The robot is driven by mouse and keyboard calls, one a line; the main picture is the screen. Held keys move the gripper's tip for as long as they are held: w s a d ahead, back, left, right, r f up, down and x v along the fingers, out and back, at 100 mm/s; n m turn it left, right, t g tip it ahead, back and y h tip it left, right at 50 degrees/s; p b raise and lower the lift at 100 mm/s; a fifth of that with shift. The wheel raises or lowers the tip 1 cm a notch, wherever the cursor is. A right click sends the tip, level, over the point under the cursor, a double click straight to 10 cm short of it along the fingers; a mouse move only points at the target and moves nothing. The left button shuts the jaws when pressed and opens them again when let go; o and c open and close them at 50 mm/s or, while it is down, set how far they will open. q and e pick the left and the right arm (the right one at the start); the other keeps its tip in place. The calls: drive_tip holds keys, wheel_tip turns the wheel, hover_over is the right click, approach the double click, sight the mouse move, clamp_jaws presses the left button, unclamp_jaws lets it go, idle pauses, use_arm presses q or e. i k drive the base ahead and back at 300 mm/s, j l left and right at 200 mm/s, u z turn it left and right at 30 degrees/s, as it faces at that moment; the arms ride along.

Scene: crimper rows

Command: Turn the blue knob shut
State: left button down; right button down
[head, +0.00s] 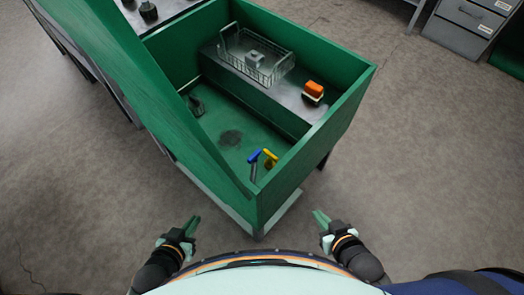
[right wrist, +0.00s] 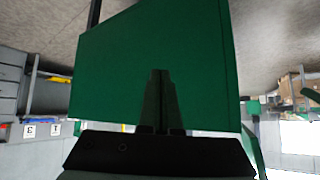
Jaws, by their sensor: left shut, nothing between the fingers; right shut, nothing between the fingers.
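The blue knob (head: 254,155) is a small blue handle on a dark stem inside the green bin (head: 320,140), near its front corner. A yellow knob (head: 271,155) stands right beside it. My left gripper (head: 194,222) is shut and empty, in front of the bin and to the lower left of the knob. My right gripper (head: 318,215) is shut and empty, outside the bin and to the lower right of the knob. In the right wrist view its fingers (right wrist: 160,75) are together before a green bin panel, and the knob is hidden there.
A wire basket (head: 256,58) and an orange-topped brush-like item (head: 313,92) sit on the grey shelf in the bin. The bin's green walls stand between both grippers and the knobs. Grey drawers (head: 466,22) stand at the back right. The floor at right is clear.

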sight(254, 157)
drive_tip(key=k+l+u, duration=0.2)
drive_tip(key=u, duration=0.25)
drive_tip(key=k+l+u, duration=0.25)
drive_tip(key=u, duration=0.2)
drive_tip(key=k+l+u, duration=0.15)
drive_tip(key=k+u, duration=0.15)
drive_tip(key=u, duration=0.15)
